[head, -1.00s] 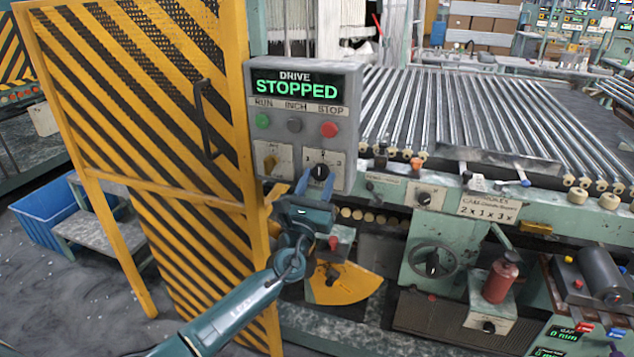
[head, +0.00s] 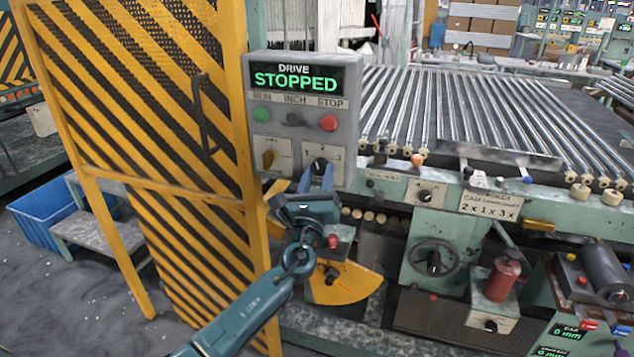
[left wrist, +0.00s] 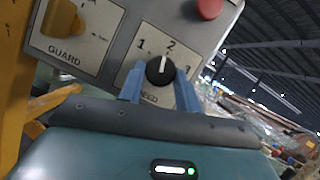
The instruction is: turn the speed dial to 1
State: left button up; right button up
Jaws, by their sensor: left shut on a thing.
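The speed dial (head: 319,166) is a small black knob on the lower right plate of the grey drive panel (head: 349,112). In the left wrist view the dial (left wrist: 160,70) has a white pointer mark aimed up, roughly toward the 2. The printed 1 is to its left and the 3 to its right, partly covered by a finger. My left gripper (head: 314,183) is at the dial from below, its blue fingers on both sides of it; it also shows in the left wrist view (left wrist: 159,88). It is shut on the dial. My right gripper is out of view.
The yellow guard knob (head: 269,158) sits just left of the dial. Green, grey and red buttons (head: 328,123) are above; the display (head: 294,78) reads STOPPED. A yellow-black striped guard door (head: 150,100) stands close on the left. A red-topped knob (head: 333,241) is below.

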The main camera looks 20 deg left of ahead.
pick_arm(q)
jog(key=n+y, duration=0.1)
jog(key=n, duration=0.1)
jog(key=n+g+y+b, duration=0.1)
jog(key=n, duration=0.2)
jog(key=shift+d, duration=0.2)
jog(key=n, duration=0.2)
jog(key=n+g+y, duration=0.1)
jog(key=n, duration=0.1)
jog(key=n+g+y, duration=0.1)
jog(key=n, duration=0.1)
jog(key=shift+d+r, duration=0.1)
jog(key=shift+r, duration=0.15)
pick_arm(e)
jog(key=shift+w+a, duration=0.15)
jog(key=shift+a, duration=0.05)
pick_arm(q)
jog(key=shift+n, duration=0.3)
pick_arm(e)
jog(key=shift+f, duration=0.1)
pick_arm(q)
jog(key=o, duration=1)
jog(key=shift+c, duration=0.2)
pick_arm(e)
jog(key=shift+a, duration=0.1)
pick_arm(q)
jog(key=shift+s, duration=0.1)
